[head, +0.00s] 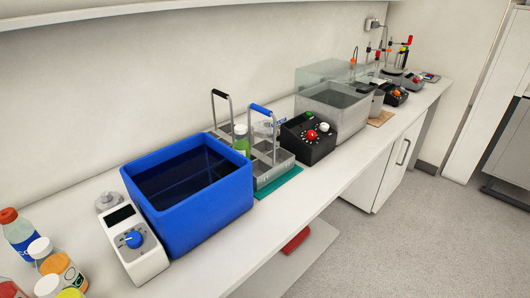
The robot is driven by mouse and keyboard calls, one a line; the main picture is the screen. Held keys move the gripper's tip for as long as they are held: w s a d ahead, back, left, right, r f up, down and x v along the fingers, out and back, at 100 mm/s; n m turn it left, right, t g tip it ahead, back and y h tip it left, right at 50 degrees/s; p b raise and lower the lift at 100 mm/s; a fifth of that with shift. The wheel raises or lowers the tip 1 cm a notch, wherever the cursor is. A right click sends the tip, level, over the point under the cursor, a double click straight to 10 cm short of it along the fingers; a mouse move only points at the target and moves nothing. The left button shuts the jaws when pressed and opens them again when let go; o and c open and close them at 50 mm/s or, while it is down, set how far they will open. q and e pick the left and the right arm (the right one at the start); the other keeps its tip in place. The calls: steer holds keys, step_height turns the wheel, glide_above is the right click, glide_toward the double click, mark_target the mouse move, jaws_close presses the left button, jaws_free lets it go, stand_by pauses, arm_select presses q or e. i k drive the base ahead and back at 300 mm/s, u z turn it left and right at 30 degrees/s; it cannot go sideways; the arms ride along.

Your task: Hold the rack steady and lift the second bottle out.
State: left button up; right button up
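A grey metal rack (267,173) stands on the counter just right of the blue tub. A bottle with green contents (241,145) and a pale cap stands upright in the rack. The other slots are partly hidden by the posts and the tub. Neither of my grippers shows in the head view.
A blue tub (206,218) of dark liquid and a white device with a blue knob (134,241) stand left of the rack. Several bottles crowd the lower left. A teal mat (284,184), a black control box (309,151) and a clear tank (335,119) are at right.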

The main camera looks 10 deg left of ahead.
mark_target(241, 144)
steer(key=z, duration=1.6)
steer(key=i, duration=1.9)
steer(key=u, duration=3.4)
steer(key=i, duration=0.55)
steer(key=z, duration=0.05)
